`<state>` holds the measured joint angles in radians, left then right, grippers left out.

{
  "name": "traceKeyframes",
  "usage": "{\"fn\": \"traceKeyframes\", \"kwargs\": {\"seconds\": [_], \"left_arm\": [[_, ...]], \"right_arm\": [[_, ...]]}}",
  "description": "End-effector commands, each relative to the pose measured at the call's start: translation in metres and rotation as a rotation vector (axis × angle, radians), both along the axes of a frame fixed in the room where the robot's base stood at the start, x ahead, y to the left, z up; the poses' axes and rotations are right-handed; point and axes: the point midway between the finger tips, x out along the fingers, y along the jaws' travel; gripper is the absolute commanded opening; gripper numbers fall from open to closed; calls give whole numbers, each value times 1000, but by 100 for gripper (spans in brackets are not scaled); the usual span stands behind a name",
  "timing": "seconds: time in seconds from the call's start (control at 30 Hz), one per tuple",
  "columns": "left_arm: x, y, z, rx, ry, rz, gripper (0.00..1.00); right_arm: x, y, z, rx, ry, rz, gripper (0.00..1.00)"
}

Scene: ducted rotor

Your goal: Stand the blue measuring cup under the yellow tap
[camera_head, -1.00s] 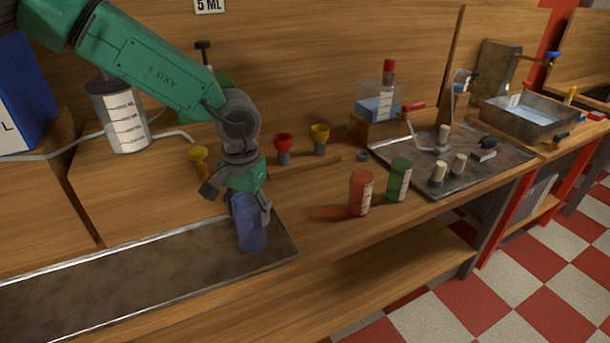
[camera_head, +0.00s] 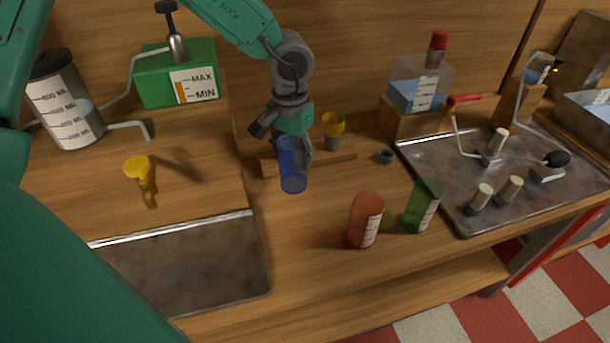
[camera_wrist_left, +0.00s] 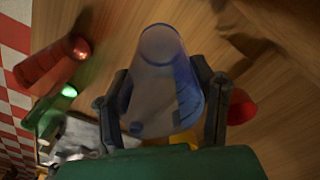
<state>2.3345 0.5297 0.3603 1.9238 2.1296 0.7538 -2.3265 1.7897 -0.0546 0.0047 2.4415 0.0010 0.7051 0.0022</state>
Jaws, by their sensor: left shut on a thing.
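The blue measuring cup (camera_head: 292,172) is a translucent cylinder. My left gripper (camera_head: 291,150) is shut on it and holds it nearly upright, slightly tilted, above the wooden bench. In the left wrist view the cup (camera_wrist_left: 160,80) sits between both fingers of my left gripper (camera_wrist_left: 165,98). A yellow round-topped piece with a brassy stem (camera_head: 138,168), possibly the yellow tap, is at left behind the metal tray (camera_head: 190,265), well left of the cup. My right gripper is not in view.
A red cup (camera_head: 366,220) and a green cup (camera_head: 423,205) stand right of the blue cup. A yellow funnel (camera_head: 333,125) is close behind my gripper. A green tank (camera_head: 155,85) and a graduated container (camera_head: 65,105) stand at left. A second tray (camera_head: 430,165) holds fittings.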

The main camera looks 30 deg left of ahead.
Motion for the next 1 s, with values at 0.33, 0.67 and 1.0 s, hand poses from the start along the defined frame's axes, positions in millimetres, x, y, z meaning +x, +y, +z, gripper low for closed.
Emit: {"fn": "traceKeyframes", "kwargs": {"seconds": [0.33, 0.67, 1.0], "left_arm": [[4, 0, -51, 3, 6, -1, 22], [4, 0, -78, 1, 2, -1, 22], [4, 0, -79, 0, 4, 0, 72]], "right_arm": [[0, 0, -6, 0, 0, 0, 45], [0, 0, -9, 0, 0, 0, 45], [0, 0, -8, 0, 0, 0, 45]]}}
